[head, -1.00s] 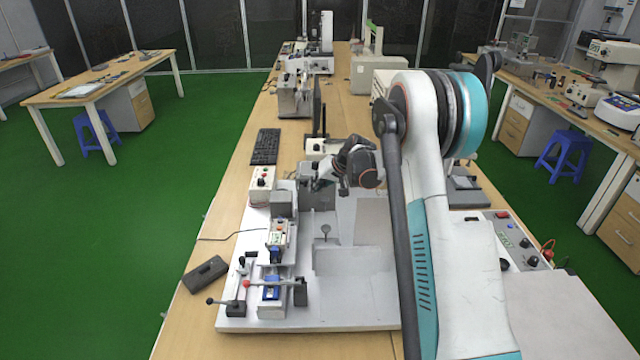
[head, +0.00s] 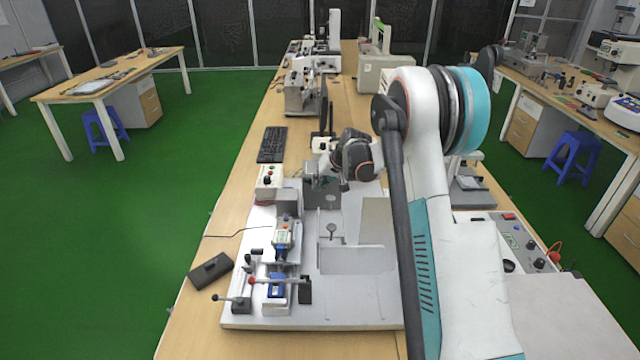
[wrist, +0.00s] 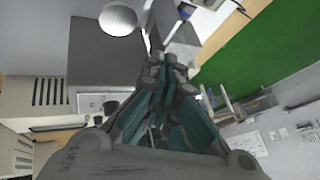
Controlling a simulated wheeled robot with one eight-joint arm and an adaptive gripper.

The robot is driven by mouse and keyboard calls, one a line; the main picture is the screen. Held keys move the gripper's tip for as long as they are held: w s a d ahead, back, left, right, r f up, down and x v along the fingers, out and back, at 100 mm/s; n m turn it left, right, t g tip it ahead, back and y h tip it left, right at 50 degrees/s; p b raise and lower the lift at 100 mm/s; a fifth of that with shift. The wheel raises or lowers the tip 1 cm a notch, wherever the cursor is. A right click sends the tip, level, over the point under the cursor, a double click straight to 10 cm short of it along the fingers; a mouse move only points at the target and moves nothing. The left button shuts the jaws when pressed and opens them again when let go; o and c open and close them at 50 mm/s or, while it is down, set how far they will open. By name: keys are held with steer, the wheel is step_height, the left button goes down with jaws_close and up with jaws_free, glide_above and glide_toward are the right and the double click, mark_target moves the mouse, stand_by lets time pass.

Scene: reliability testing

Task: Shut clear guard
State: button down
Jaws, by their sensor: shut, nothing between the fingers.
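The clear guard (head: 352,259) appears to be the pale see-through panel standing on the white test fixture (head: 345,312) in the head view. It is hard to tell from the fixture behind it, and its hinge and exact angle are unclear. A small round knob (head: 331,229) shows near its upper edge. Contact with the guard cannot be seen.
Clamps with a red-tipped lever (head: 252,281) and a blue part (head: 277,287) stand at the fixture's left front. A control box (head: 268,180) stands behind them. A black box (head: 210,270) lies at the bench's left edge. A monitor and keyboard (head: 272,145) are farther back.

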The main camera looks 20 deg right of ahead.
mark_target(299, 178)
steer(key=a+h, duration=0.1)
steer(key=a, duration=0.1)
steer(key=w+a+r+n+g+h, duration=0.1)
steer(key=a+h, duration=0.1)
steer(key=w+a+g+h, duration=0.1)
steer(key=a+h, duration=0.1)
steer(key=shift+w+r, duration=0.2)
steer(key=shift+r, duration=0.1)
steer(key=w+a+f+n+g+h+b, duration=0.1)
steer(key=w+a+f+h+b, duration=0.3)
steer(key=a, duration=0.5)
steer(key=shift+a+f+n+g+h+b, duration=0.3)
steer(key=shift+f+g+h, duration=0.4)
steer(key=shift+f+h, duration=0.6)
steer(key=shift+d+f, duration=0.1)
steer(key=shift+f, duration=0.05)
